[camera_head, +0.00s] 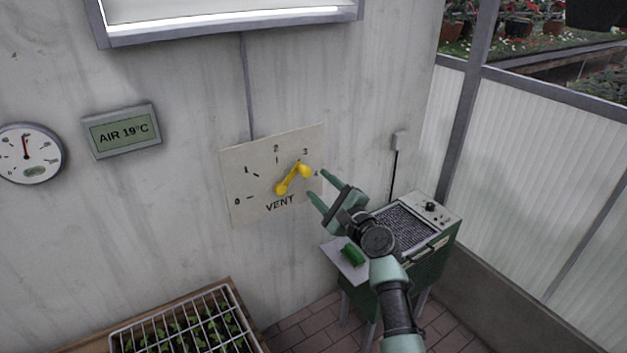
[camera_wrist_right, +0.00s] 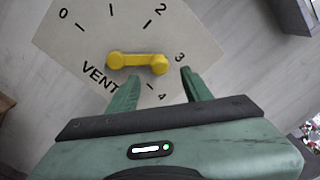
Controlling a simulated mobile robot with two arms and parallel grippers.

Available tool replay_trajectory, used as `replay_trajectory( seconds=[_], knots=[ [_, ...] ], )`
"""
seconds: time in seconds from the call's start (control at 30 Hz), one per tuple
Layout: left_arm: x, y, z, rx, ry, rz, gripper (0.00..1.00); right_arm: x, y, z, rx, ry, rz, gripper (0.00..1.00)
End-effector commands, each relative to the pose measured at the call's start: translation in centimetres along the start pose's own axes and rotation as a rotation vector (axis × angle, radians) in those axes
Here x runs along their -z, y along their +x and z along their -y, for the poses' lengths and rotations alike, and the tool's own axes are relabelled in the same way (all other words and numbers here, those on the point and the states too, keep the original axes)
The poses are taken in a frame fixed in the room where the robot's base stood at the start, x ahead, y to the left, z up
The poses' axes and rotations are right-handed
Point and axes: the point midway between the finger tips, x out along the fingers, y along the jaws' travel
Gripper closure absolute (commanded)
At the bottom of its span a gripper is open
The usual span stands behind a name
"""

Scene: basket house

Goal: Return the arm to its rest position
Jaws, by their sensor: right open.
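The vent panel (camera_head: 240,205) is a pale plate on the wall marked 0 to 4. Its yellow handle (camera_head: 292,180) tilts up to the right, its knob end towards the 3 mark; it also shows in the right wrist view (camera_wrist_right: 137,62). My right gripper (camera_head: 316,184) is open and empty, its fingertips just right of the handle in the head view. In the right wrist view the fingers (camera_wrist_right: 158,82) point at the panel, with the handle beyond them and not gripped. My left gripper is out of view.
A green machine (camera_head: 435,255) with a dark grille stands below and behind my right arm, with a green block (camera_head: 352,254) on its side shelf. A wire-covered seedling tray (camera_head: 228,291) is at lower left. A round gauge (camera_head: 28,153) and an AIR 19°C display (camera_head: 121,131) hang on the wall.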

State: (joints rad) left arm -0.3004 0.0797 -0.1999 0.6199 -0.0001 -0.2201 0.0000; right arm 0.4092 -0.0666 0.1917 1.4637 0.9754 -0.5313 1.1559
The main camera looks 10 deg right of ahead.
Motion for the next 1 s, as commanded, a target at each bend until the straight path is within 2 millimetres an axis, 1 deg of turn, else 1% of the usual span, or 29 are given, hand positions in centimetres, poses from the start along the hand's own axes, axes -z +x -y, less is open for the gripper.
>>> replay_trajectory(
  seconds=[0.03, 0.1, 0.2, 0.53, 0.57, 0.63, 0.67, 0.77, 0.8, 0.87, 0.9, 0.97, 1.0],
  knots=[
    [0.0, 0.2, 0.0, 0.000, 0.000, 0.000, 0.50, 0.1, -0.7, -0.2, -0.001, 0.000, 0.000, 0.50],
    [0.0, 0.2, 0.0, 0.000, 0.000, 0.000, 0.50, 0.1, -1.4, -0.1, 0.000, 0.001, 0.000, 0.50],
    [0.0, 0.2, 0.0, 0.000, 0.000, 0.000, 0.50, 0.1, -2.0, -0.1, 0.000, 0.001, 0.000, 0.50],
    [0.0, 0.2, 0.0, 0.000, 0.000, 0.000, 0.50, 0.1, -2.2, -0.1, -0.001, 0.000, -0.001, 0.50],
    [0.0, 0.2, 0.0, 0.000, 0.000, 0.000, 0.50, 0.2, -2.2, -0.2, -0.004, -0.003, -0.003, 0.50],
    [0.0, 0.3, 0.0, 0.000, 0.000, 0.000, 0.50, 0.9, -2.3, -1.4, -0.023, -0.022, -0.018, 0.50],
    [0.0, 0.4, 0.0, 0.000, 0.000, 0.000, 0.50, 1.4, -2.4, -2.3, -0.037, -0.036, -0.028, 0.50],
    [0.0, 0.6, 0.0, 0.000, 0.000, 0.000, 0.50, 4.0, -3.0, -6.7, -0.112, -0.120, -0.079, 0.50],
    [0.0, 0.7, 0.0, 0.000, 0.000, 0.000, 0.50, 5.3, -3.5, -9.1, -0.155, -0.168, -0.103, 0.50],
    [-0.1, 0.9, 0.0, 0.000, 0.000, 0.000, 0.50, 7.5, -4.5, -13.0, -0.227, -0.248, -0.138, 0.50],
    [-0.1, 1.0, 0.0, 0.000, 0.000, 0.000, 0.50, 8.9, -5.5, -15.7, -0.279, -0.307, -0.157, 0.50],
    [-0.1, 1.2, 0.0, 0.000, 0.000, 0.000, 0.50, 11.0, -7.1, -19.6, -0.357, -0.394, -0.182, 0.50],
    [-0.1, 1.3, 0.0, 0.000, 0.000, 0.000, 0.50, 12.3, -8.3, -22.1, -0.411, -0.453, -0.192, 0.50]
  ],
)
